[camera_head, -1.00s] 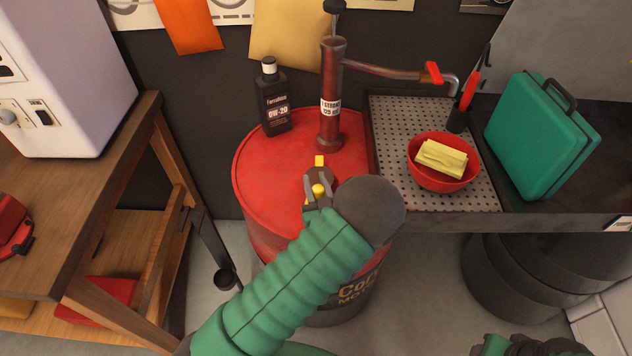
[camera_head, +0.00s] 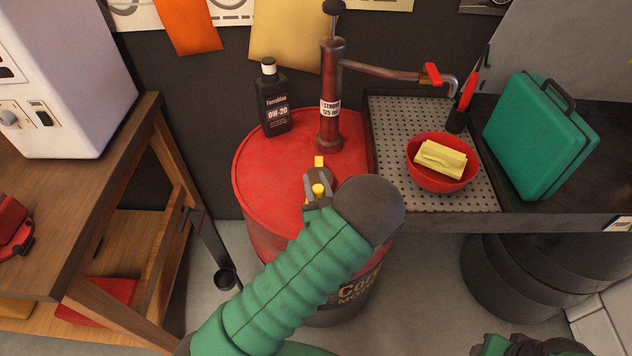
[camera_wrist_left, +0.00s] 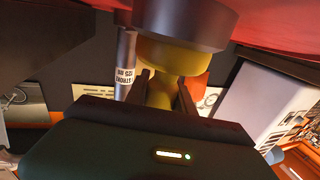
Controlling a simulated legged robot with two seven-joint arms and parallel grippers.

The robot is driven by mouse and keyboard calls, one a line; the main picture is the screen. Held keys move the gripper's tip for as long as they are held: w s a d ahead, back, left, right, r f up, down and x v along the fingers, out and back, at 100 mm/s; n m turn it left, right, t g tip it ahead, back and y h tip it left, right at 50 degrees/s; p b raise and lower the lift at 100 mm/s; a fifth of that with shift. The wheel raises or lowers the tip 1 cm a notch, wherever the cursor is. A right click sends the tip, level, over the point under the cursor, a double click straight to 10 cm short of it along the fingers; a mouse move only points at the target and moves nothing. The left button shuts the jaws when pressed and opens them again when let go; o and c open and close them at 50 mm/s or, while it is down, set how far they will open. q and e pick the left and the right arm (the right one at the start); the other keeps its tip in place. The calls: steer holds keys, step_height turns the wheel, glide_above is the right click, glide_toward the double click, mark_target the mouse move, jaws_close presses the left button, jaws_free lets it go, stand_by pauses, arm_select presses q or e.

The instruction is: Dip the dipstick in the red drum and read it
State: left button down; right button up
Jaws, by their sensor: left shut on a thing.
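The red drum (camera_head: 265,172) stands in the middle of the head view, its top partly hidden by my left arm. My left gripper (camera_head: 318,186) is over the front of the drum top, shut on the yellow dipstick handle (camera_head: 319,191). In the left wrist view the yellow handle (camera_wrist_left: 165,62) sits between the fingers, against a dark round collar (camera_wrist_left: 185,22). A small yellow tab (camera_head: 319,161) shows just behind the gripper. The dipstick's rod is hidden, so I cannot tell how deep it sits.
A hand pump (camera_head: 331,95) and a black oil bottle (camera_head: 272,98) stand on the drum's back part. To the right, a perforated tray (camera_head: 390,125) bears a red bowl (camera_head: 443,180) with a yellow cloth. A green case (camera_head: 540,135) stands beyond. A wooden bench (camera_head: 100,190) is left.

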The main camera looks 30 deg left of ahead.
arm_select(q)
step_height(320, 180, up, 36)
steer(key=p, duration=2.7)
